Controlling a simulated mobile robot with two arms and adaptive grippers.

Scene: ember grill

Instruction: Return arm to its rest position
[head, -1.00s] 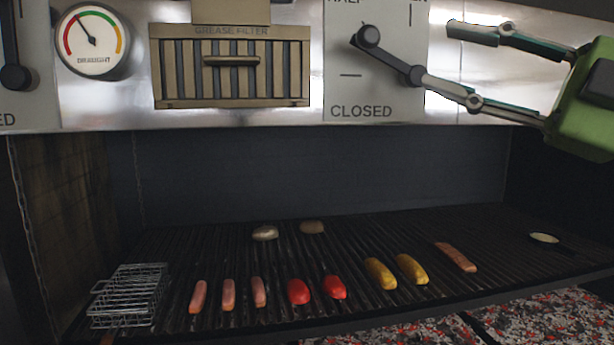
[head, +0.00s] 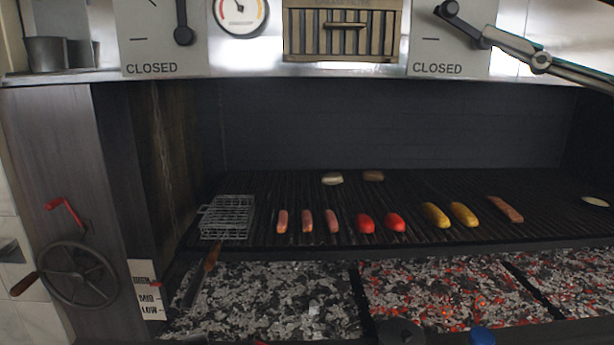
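My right gripper (head: 514,46) reaches in from the right edge at the top of the head view. One jointed finger shows, its tip beside or over the lower end of the dark right damper lever (head: 463,22). I cannot tell whether they touch. The other finger is beyond the frame; no second finger closes against the visible one, and nothing is seen held. The right plate under the lever reads CLOSED. My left gripper is not in view.
The grill grate (head: 340,215) holds a wire basket (head: 228,217), sausages, red and yellow vegetables and other pieces. Below are grey coals (head: 270,300) and glowing coals (head: 450,290). A handwheel (head: 77,275) is at left. The left damper lever (head: 182,25) hangs down.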

